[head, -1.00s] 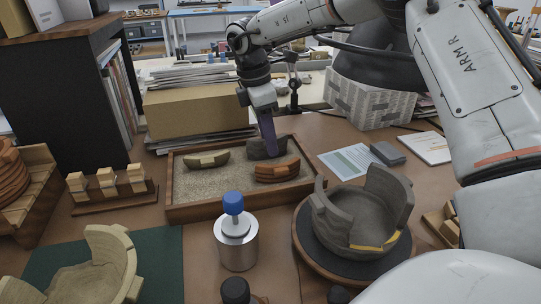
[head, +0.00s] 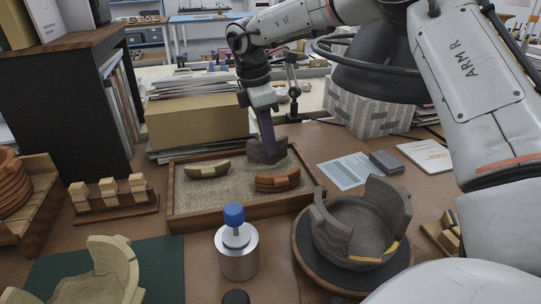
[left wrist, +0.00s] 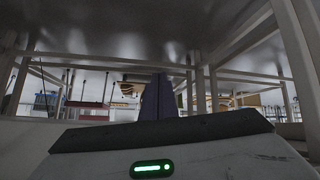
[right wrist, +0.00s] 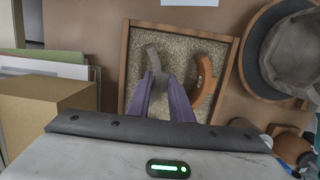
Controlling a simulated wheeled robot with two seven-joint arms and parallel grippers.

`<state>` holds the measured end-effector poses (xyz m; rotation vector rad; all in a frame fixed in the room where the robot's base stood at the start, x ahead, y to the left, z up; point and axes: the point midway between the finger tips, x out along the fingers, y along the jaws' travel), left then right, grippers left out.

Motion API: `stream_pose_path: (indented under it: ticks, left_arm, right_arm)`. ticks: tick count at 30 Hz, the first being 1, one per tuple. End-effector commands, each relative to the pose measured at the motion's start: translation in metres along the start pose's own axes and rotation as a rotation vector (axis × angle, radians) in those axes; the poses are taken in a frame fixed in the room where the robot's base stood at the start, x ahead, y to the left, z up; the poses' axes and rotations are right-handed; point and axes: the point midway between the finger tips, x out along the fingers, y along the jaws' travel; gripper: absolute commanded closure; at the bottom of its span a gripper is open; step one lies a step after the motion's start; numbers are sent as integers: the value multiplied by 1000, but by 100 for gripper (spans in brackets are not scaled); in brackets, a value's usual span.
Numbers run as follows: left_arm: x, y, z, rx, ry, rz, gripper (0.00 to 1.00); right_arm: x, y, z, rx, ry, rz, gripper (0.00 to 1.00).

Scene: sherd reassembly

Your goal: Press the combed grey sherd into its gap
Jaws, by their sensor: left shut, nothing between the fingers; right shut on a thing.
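The combed grey sherd (head: 267,152) is between the fingers of my right gripper (head: 269,150), which is shut on it at the back of the sand tray. In the right wrist view the sherd (right wrist: 152,58) sticks out past the purple fingers. I cannot tell whether it touches the sand. The grey vessel (head: 345,240) stands on a dark round turntable (head: 305,257) at right. Its wall has an opening at the front, with yellow marking along the lower broken edge. My left gripper (left wrist: 158,97) is shut and empty in the left wrist view, out of the head view.
An olive sherd (head: 208,170) and an orange sherd (head: 278,180) lie in the sand tray (head: 196,220). A blue-topped metal canister (head: 238,252) stands between tray and turntable. A cardboard box (head: 200,118) is behind the tray. A pale vessel (head: 112,262) is front left.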

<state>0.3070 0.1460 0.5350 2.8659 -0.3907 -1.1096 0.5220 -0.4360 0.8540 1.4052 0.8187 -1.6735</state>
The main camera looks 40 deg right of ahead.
Motion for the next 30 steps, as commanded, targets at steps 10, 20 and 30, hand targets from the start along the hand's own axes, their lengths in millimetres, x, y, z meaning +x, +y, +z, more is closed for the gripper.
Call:
stream_pose_path:
  ticks: [10,20,30]
  left_arm:
    - [-10,2,-11,-1,0,0,100]
    - [-18,4,-21,-1,0,0,100]
    - [-20,4,-22,-1,0,0,100]
  right_arm:
    - [-23,0,4,0,0,1,97]
    - [-43,0,8,-1,0,1,97]
    - [-47,0,9,0,0,0,97]
